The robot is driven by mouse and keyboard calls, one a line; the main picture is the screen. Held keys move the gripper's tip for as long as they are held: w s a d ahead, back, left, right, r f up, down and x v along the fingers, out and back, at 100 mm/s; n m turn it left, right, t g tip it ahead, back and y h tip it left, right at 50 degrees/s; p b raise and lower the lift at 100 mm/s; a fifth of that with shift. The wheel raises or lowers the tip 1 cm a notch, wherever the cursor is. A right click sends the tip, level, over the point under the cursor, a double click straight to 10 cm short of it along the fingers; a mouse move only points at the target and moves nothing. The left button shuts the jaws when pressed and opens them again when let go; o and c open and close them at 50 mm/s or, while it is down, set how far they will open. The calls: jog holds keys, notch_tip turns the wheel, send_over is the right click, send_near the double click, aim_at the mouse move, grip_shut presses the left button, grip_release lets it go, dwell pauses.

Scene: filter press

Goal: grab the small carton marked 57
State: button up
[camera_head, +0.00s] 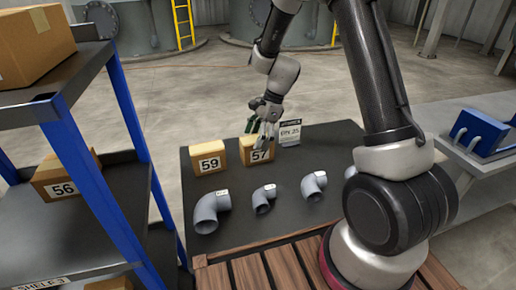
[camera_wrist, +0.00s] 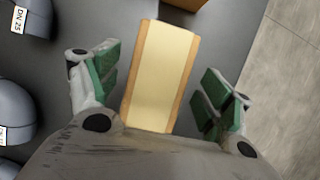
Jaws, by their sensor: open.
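The small carton marked 57 (camera_head: 258,156) stands upright on the dark table top (camera_head: 240,225), its numbered face toward the head camera. In the wrist view the carton (camera_wrist: 160,75) shows from above as a tan box with a pale tape band. My gripper (camera_head: 264,125) is at the carton's top, pointing down. In the wrist view my gripper (camera_wrist: 158,85) is open, with a green-padded finger on each side of the carton and a gap on both sides. My gripper covers part of the carton's upper edge in the head view.
A carton marked 59 (camera_head: 209,163) stands just left of it. Several grey pipe elbows (camera_head: 210,207) lie in front. A blue-posted shelf (camera_head: 108,165) with a carton marked 56 (camera_head: 62,180) rises at left.

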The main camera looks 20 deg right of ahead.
jog(key=shift+x, duration=2.25)
jog(key=shift+d+f, duration=0.1)
jog(key=shift+f, duration=0.2)
jog(key=c, duration=1.3)
jog(key=shift+o, duration=0.2)
